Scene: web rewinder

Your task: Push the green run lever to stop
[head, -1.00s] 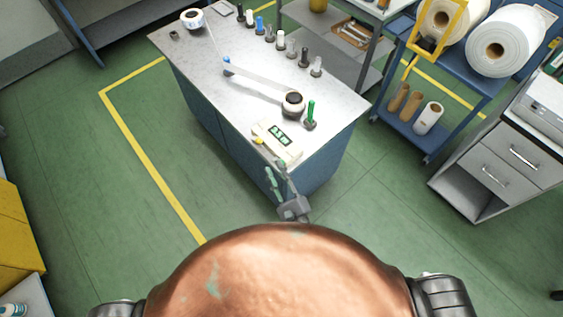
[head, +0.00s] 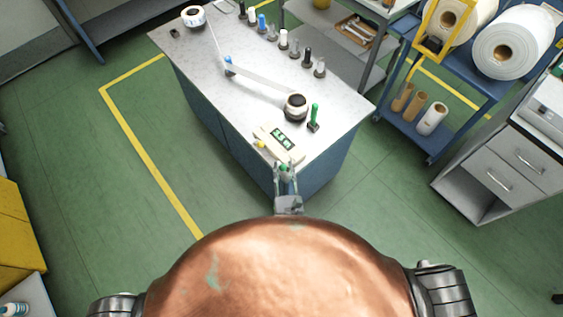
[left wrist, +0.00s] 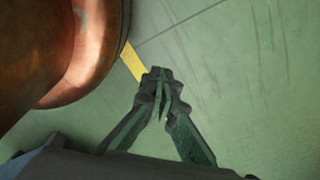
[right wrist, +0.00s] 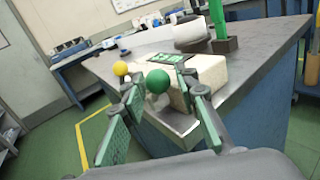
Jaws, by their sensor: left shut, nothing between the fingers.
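An upright green lever (head: 314,113) stands on a small dark base near the table's right edge in the head view. The right wrist view shows its green handle (right wrist: 217,18) behind a cream box. The cream box (head: 279,143) has a green display; a yellow ball (right wrist: 120,68) and a green ball (right wrist: 158,81) show at its near side. My right gripper (head: 285,168) is open at the table's near corner. In its wrist view the green ball appears between the spread fingers; I cannot tell whether they touch it. My left gripper (left wrist: 160,75) is shut and empty above the green floor.
The table (head: 205,75) carries a dark-cored roll (head: 295,107) with a white strip, a far white roll (head: 193,16) and several small posts along its right side. A blue rack (head: 430,140) with large rolls and a grey drawer cabinet (head: 490,170) stand at right.

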